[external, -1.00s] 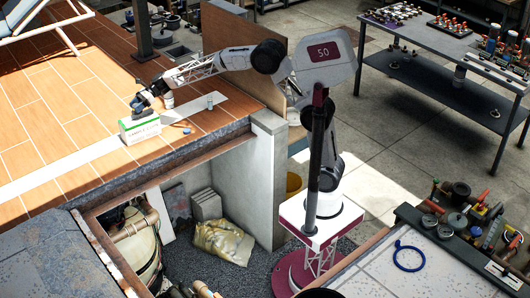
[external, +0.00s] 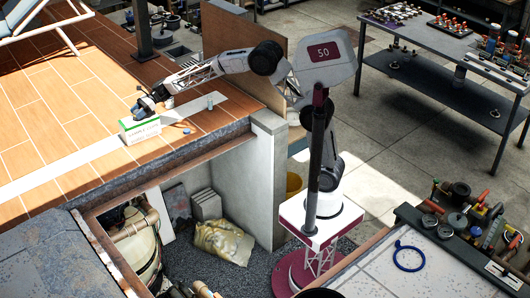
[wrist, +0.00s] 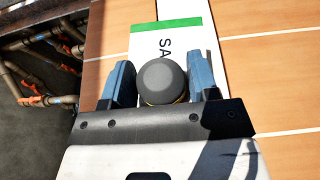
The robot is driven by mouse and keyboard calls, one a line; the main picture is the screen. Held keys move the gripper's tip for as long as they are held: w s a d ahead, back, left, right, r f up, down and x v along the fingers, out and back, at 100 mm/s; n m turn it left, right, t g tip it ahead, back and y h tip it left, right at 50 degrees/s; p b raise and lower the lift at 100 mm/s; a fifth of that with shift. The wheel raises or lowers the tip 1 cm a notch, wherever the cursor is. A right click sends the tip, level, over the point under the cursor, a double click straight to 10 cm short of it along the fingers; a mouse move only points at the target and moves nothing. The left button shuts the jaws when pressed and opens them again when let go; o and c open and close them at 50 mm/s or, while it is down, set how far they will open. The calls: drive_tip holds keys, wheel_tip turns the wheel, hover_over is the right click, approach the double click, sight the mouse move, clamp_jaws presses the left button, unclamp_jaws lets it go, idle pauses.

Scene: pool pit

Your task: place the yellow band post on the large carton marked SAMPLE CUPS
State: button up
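The large carton (external: 139,132) is white with a green stripe along its top edge and stands on the tiled deck at the left. In the wrist view its top (wrist: 146,45) shows a green strip and the letters "SA"; the rest of the marking is hidden. The yellow band post (wrist: 163,78) shows as a dark grey round top with a thin yellow rim. My gripper (wrist: 162,80) has its blue fingers on both sides of the post, seemingly shut on it. In the external view my gripper (external: 143,109) is over the carton; whether the post touches the carton is unclear.
A small grey-green cylinder (external: 210,101) stands on the white strip right of the carton. A small blue piece (external: 187,130) lies on the deck near it. The deck edge (external: 190,153) drops into an open pit. Pipes (wrist: 40,80) show below at the wrist view's left.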

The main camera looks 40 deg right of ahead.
drive_tip(key=o, duration=0.3)
drive_tip(key=shift+r, duration=0.1)
drive_tip(key=v, duration=1.2)
idle(0.9)
